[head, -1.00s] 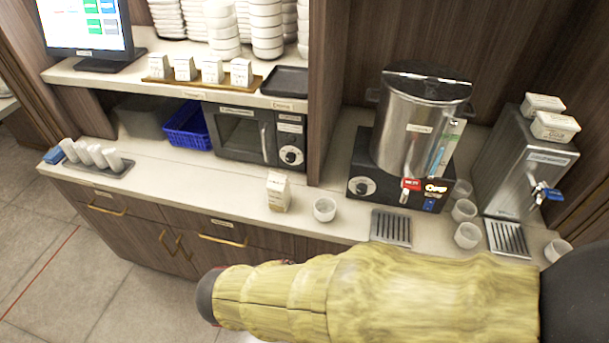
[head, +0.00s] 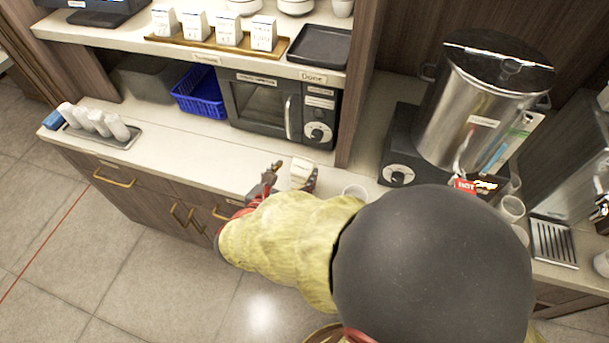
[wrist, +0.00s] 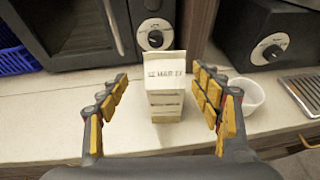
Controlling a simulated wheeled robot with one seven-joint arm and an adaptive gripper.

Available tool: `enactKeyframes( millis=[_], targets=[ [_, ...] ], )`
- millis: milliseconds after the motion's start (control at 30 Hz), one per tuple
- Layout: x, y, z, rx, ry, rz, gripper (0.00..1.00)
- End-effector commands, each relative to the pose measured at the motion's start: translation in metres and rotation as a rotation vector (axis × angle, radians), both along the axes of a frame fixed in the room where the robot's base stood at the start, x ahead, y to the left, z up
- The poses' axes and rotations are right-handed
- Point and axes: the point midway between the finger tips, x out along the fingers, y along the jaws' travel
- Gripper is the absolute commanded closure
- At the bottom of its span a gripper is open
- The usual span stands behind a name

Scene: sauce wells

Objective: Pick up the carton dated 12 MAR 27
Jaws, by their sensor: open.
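A white carton (head: 301,170) stands on the counter below the shelf. In the wrist view the carton (wrist: 166,105) is upright, and its top band carries a date that seems to read 12 MAR 27, with the last figures unclear. My gripper (head: 289,182) is open at the carton, partly hidden by my arm in the head view. In the wrist view my gripper (wrist: 161,84) has one finger on each side of the carton, with a gap on both sides. Several similar white cartons (head: 229,30) stand on a brown tray on the shelf.
A white cup (wrist: 238,96) stands close right of the carton, near the right finger. A microwave (head: 280,108) is behind it, with a blue basket (head: 200,94) to its left. A metal urn (head: 480,105) stands at the right.

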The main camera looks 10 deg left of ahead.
Motion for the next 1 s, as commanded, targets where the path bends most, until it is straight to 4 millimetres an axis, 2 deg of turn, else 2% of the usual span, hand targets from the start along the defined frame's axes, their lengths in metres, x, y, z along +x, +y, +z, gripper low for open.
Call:
enactKeyframes(
  millis=[200, 333, 633, 1000],
  targets=[
    [0.025, -0.013, -0.017, 0.0, 0.001, -0.004, 0.35],
    [0.039, -0.014, -0.021, 0.001, 0.002, -0.004, 0.35],
    [0.043, -0.014, -0.021, 0.002, 0.001, -0.002, 0.35],
    [0.043, -0.014, -0.021, 0.002, 0.001, -0.002, 0.55]
  ],
)
